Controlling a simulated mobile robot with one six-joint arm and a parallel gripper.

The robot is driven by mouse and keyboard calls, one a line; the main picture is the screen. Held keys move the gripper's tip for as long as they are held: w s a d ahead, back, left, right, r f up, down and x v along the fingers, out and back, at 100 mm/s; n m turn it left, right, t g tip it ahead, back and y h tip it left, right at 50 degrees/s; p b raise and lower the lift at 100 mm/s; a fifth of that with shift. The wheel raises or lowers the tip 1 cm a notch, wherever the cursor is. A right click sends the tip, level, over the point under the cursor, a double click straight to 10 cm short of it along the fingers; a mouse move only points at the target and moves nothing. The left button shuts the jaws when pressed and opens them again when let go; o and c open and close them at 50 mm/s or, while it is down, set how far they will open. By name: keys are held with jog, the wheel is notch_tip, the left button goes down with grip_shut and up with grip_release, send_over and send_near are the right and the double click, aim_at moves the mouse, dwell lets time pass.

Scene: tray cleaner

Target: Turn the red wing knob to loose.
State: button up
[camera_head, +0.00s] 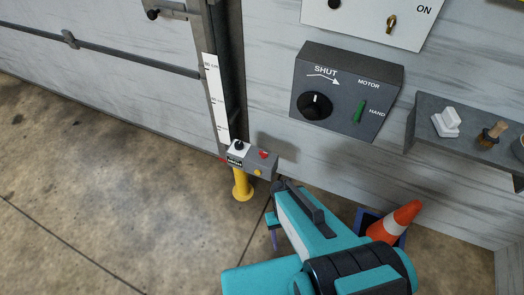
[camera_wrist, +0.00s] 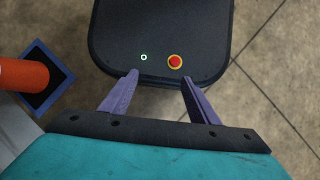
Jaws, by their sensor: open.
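A small red part (camera_head: 263,154) sits on the grey control box on the yellow post in the head view. A second small red bit (camera_head: 222,160) shows at the box's left end, beside the dark label plate. Both are too small to tell which is the wing knob or how it is turned. My gripper (camera_wrist: 160,76) is open and empty in the wrist view, its two purple fingers apart. It points down over a black rounded surface that looks like my own base. No wing knob shows in the wrist view.
The yellow post (camera_head: 243,185) stands by the wall under a white scale (camera_head: 215,100). A dark SHUT panel (camera_head: 345,92) and a shelf (camera_head: 425,125) with small items are on the wall. An orange-white cone (camera_head: 394,222) stands at right. The floor at left is clear.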

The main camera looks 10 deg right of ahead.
jog(key=w+m+t+b, duration=0.1)
jog(key=w+b, duration=0.4)
jog(key=w, duration=0.6)
notch_tip(320, 180, up, 18)
jog(key=m+t+b, duration=0.5)
jog(key=m+b, duration=0.1)
jog(key=b, duration=1.1)
send_over(263, 152)
jog(key=shift+w+d+r, duration=0.1)
jog(key=shift+r, duration=0.5)
notch_tip(263, 152, down, 14)
jog(key=shift+r+b, duration=0.1)
jog(key=shift+b, duration=0.85)
